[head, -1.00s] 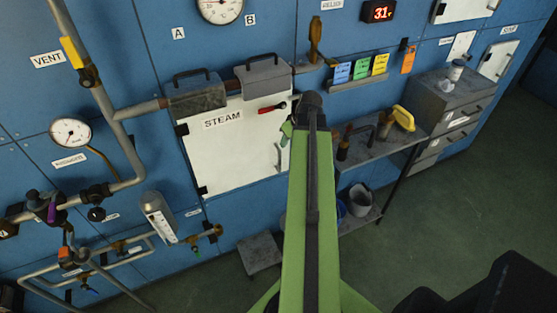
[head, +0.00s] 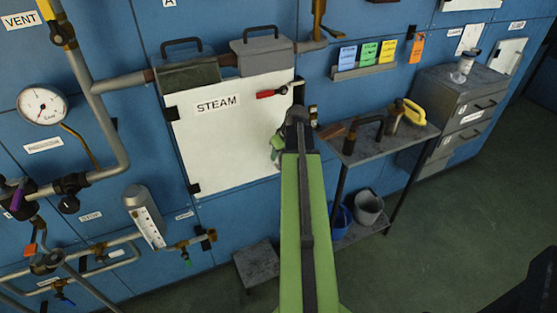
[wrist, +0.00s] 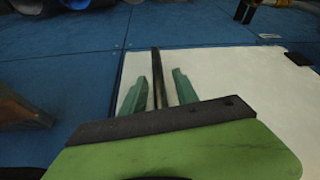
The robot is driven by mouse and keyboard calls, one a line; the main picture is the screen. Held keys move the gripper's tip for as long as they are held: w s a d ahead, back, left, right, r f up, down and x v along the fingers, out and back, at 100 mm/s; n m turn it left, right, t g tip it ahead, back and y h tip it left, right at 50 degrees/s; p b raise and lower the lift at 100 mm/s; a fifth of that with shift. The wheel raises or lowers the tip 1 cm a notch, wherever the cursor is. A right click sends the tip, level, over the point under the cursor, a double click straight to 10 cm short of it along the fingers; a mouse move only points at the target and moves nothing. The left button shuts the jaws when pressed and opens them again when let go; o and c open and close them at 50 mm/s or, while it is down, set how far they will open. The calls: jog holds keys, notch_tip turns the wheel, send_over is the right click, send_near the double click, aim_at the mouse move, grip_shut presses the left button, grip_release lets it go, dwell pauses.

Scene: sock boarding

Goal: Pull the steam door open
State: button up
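The white steam door (head: 225,145) is shut in the blue wall, with a "STEAM" label (head: 218,104) at its upper left. A red-handled lever (head: 270,93) sits near its upper right corner. My gripper (head: 277,150) is in front of the door's right edge, and my arm hides part of that edge. In the wrist view the two green fingers (wrist: 159,90) are apart, one on each side of a dark upright bar (wrist: 157,72), which looks like the door handle. I see gaps on both sides of the bar. How deep it sits between the fingers I cannot tell.
A metal side table (head: 372,145) with tools stands right of the door, buckets (head: 368,206) below it. A grey cabinet (head: 455,105) is farther right. A low stool (head: 256,264) stands below the door. Pipes (head: 105,130) run along the left.

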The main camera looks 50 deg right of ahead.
grip_shut()
dwell(1.3)
